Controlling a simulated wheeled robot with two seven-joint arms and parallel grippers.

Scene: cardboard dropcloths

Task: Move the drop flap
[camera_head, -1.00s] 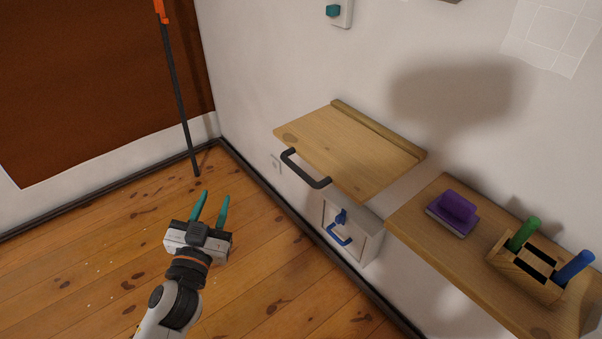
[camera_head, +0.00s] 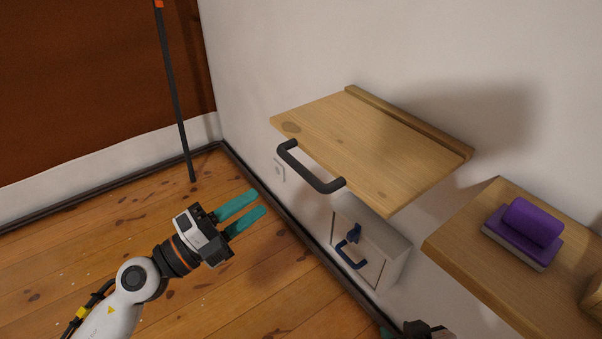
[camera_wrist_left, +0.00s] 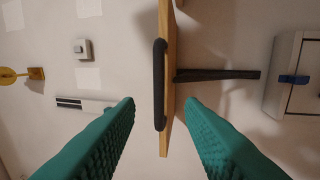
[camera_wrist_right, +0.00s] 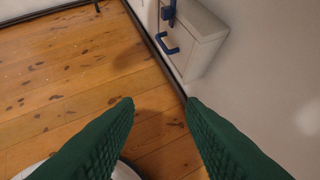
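The drop flap (camera_head: 360,145) is a pale wooden board standing out level from the wall, with a wall strip along its back. Its dark bar handle (camera_head: 310,170) runs along the front edge. In the left wrist view the flap (camera_wrist_left: 170,60) is seen edge-on, with the handle (camera_wrist_left: 160,85) upright between my fingers and a dark bracket behind. My left gripper (camera_head: 252,211) is open and empty, left of and below the handle, apart from it. My right gripper is open and empty in the right wrist view (camera_wrist_right: 160,105); in the head view only a bit shows at the bottom edge.
A white wall box (camera_head: 370,250) with a blue latch and handle is below the flap. A dark pole (camera_head: 175,95) leans at the back left. The floor at left is clear.

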